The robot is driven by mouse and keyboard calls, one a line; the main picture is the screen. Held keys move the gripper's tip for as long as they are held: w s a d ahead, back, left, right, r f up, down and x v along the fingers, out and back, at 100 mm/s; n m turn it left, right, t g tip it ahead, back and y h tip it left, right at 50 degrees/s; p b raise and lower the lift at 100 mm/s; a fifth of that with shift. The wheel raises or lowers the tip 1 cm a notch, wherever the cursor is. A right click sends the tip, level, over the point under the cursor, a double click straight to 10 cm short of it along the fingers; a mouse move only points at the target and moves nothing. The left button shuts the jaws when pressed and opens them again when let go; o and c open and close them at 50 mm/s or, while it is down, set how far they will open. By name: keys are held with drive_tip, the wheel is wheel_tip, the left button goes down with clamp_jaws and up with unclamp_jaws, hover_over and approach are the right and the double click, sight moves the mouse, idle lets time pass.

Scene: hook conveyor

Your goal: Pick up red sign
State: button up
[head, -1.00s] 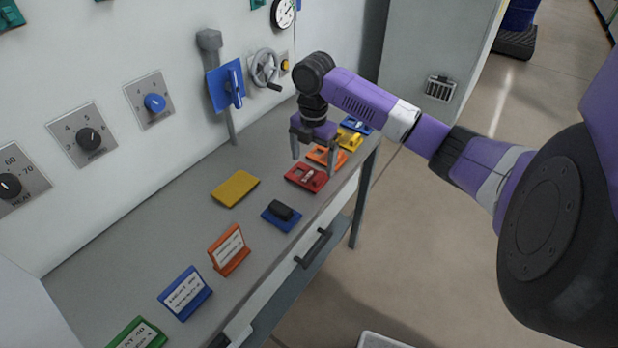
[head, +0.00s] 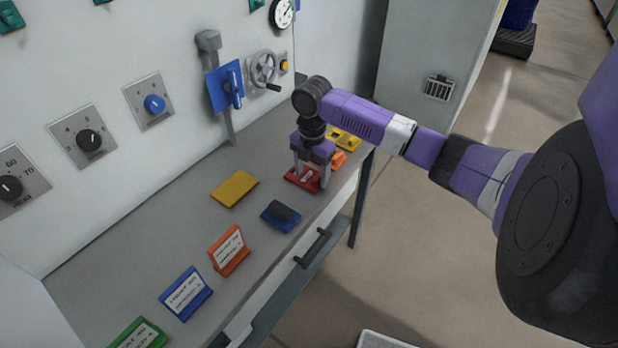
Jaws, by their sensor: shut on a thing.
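The red sign (head: 301,183) is a small flat red piece on the grey table, toward its far right part. My gripper (head: 311,182) points straight down over it, with one finger on each side. The fingers are shut on the red sign, and the palm hides part of its top. The sign still appears to be at table level; I cannot tell whether it touches the table.
Orange (head: 339,158) and yellow (head: 344,138) pieces lie just behind my gripper. A blue block with a dark top (head: 281,215) and a yellow plate (head: 235,189) lie nearer. Orange (head: 229,250), blue (head: 186,293) and green (head: 138,334) signs stand along the table (head: 110,262).

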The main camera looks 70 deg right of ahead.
drive_tip(key=shift+r, duration=0.1)
wheel_tip(320, 180, up, 20)
idle(0.6)
